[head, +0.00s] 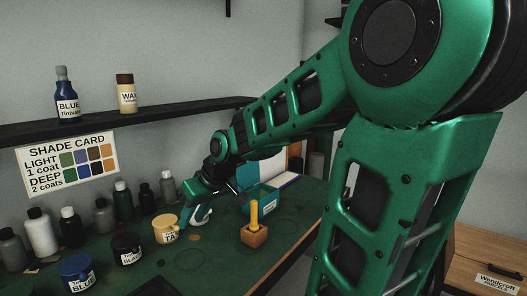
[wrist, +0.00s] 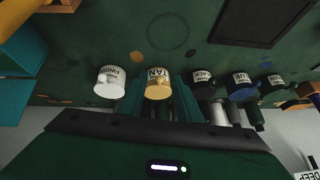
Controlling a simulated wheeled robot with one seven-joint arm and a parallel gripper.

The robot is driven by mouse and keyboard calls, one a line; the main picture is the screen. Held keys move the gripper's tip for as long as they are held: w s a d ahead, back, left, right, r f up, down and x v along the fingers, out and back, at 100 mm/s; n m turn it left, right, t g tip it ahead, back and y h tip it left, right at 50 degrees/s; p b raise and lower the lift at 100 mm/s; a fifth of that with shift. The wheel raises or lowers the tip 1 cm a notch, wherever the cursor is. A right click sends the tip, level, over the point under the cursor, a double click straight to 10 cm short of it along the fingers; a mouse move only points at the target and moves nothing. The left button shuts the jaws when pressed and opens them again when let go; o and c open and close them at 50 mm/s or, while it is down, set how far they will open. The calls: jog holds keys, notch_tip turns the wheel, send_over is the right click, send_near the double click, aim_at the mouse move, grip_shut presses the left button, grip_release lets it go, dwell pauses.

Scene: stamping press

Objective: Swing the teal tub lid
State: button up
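The teal tub (head: 264,199) stands at the back of the green bench, right of my gripper in the head view. A darker teal panel (head: 247,177), which looks like its lid, stands raised at its left side, partly behind my arm. Part of the tub shows at the left edge of the wrist view (wrist: 12,92). My gripper (head: 187,210) is low over the bench, behind and right of the tan jar (head: 165,230), and apart from the tub. In the wrist view its fingers (wrist: 160,88) are spread, with the tan jar (wrist: 158,90) showing between them; I see nothing gripped.
A white jar (wrist: 110,82) is beside the tan one. Black (head: 126,248) and blue (head: 77,273) jars stand front left, with several bottles behind. A wooden block with a yellow handle (head: 254,236) stands right of my gripper. A dark shelf (head: 130,122) runs above.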

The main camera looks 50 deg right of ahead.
jog(key=w+d+r+t, duration=0.2)
jog(key=w+d+r, duration=0.1)
jog(key=d, duration=0.5)
jog(key=w+d+r+t, duration=0.15)
jog(key=d+r, duration=0.25)
jog(key=d, duration=0.5)
jog(key=s+d+r+t, duration=0.1)
jog(key=s+d+r, duration=0.1)
jog(key=d, duration=0.5)
jog(key=s+d+r+t, duration=0.1)
jog(key=d+r, duration=0.2)
jog(key=d, duration=0.4)
send_over(248, 171)
jog(key=shift+n+t, duration=0.25)
jog(key=shift+n, duration=0.15)
jog(key=f, duration=0.4)
jog(key=shift+s+d+f, duration=0.2)
jog(key=shift+s+d, duration=0.05)
jog(key=shift+s, duration=0.05)
jog(key=shift+s+r+h, duration=0.1)
jog(key=shift+s+h, duration=0.05)
jog(key=shift+h, duration=0.15)
jog(key=c, duration=0.8)
